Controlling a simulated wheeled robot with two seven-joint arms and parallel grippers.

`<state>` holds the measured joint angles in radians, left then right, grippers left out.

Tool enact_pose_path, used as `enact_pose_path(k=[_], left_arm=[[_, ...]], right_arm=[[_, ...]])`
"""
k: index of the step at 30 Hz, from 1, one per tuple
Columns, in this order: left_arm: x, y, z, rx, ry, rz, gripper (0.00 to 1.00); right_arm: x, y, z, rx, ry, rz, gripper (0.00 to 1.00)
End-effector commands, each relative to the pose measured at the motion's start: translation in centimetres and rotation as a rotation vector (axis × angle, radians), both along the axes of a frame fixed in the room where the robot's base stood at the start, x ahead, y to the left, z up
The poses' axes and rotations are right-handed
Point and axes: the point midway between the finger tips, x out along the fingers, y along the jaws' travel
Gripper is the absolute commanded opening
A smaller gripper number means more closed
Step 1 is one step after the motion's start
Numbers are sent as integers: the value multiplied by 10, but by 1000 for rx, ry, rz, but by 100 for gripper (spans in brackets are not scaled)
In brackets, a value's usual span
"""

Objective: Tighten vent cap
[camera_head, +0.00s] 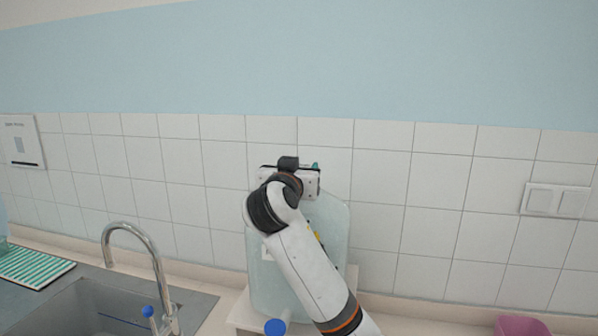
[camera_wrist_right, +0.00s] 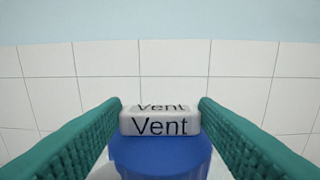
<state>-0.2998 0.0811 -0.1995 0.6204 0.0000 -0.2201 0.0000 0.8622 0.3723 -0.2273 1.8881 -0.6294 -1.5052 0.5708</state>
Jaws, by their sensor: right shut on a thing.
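The vent cap (camera_wrist_right: 160,122) shows in the right wrist view as a white block lettered "Vent" on top of a blue round part (camera_wrist_right: 160,158). My right gripper (camera_wrist_right: 161,108) has its green ribbed fingers on both sides of the white block, shut on it. In the head view my right gripper (camera_head: 290,180) is at the top of a large pale translucent container (camera_head: 335,225), and my right wrist hides the cap. My left gripper is not in view.
The container stands on a white stand (camera_head: 240,318) against the tiled wall. A blue tap knob (camera_head: 275,327) is low at its front. A sink (camera_head: 95,305) with a curved faucet (camera_head: 135,228) lies left. A pink bin (camera_head: 522,325) is at right, below a wall switch (camera_head: 556,200).

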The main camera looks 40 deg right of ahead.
Motion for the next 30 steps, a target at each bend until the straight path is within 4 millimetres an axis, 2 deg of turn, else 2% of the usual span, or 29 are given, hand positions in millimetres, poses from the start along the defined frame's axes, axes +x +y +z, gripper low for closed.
enact_pose_path(k=[19,20,21,23,30], left_arm=[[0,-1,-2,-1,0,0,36],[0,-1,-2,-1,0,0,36],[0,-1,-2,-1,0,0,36],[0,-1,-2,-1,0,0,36],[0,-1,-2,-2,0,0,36]], right_arm=[[1,0,-2,-2,7,-51,13],[1,0,-2,-2,7,-51,59],[1,0,-2,-3,7,-51,66],[1,0,-2,-2,6,-51,76],[1,0,-1,-3,3,-49,76]])
